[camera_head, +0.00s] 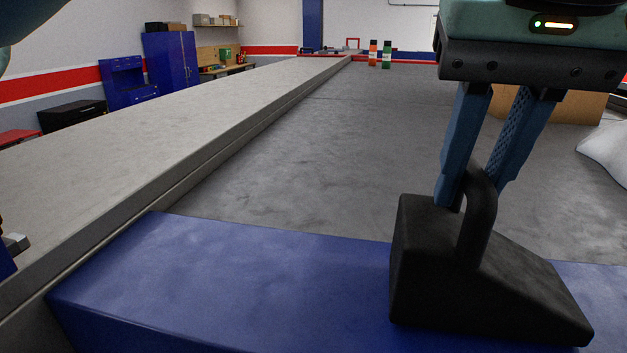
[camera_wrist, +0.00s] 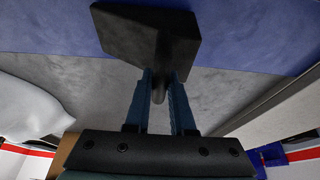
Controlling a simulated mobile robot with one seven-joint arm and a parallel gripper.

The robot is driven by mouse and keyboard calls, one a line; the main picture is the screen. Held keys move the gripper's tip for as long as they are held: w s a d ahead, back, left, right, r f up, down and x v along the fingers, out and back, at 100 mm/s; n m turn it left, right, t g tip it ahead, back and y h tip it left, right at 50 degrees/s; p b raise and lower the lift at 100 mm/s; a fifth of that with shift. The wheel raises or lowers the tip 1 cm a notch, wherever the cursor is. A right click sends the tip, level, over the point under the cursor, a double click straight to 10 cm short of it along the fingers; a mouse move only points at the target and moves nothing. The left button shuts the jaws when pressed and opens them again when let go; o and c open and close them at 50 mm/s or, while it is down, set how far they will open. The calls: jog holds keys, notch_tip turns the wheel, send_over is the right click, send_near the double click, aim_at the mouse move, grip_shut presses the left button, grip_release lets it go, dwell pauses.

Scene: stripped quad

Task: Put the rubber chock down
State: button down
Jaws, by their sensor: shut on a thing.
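The rubber chock (camera_head: 480,280) is a black wedge with a looped handle, at the lower right of the head view. It is upright over the blue surface (camera_head: 250,285); I cannot tell whether its base touches. My gripper (camera_head: 468,195) points down and is shut on the chock's handle. In the wrist view the chock (camera_wrist: 150,35) shows at the top, with my gripper's fingers (camera_wrist: 160,85) on its handle and the blue surface (camera_wrist: 240,30) behind. The handle is partly hidden by the fingers.
A long grey ledge (camera_head: 150,120) runs along the left. Grey floor (camera_head: 310,150) lies beyond the blue surface. An orange bottle (camera_head: 373,53) and a green bottle (camera_head: 387,54) stand far back. A white sack (camera_head: 606,145) lies at the right. The blue surface left of the chock is clear.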

jog(key=shift+f, duration=0.1)
jog(key=c, duration=0.8)
grip_release()
jog(key=shift+f, duration=0.1)
jog(key=shift+o, duration=0.2)
jog(key=p+v, duration=0.8)
jog(key=v, duration=0.4)
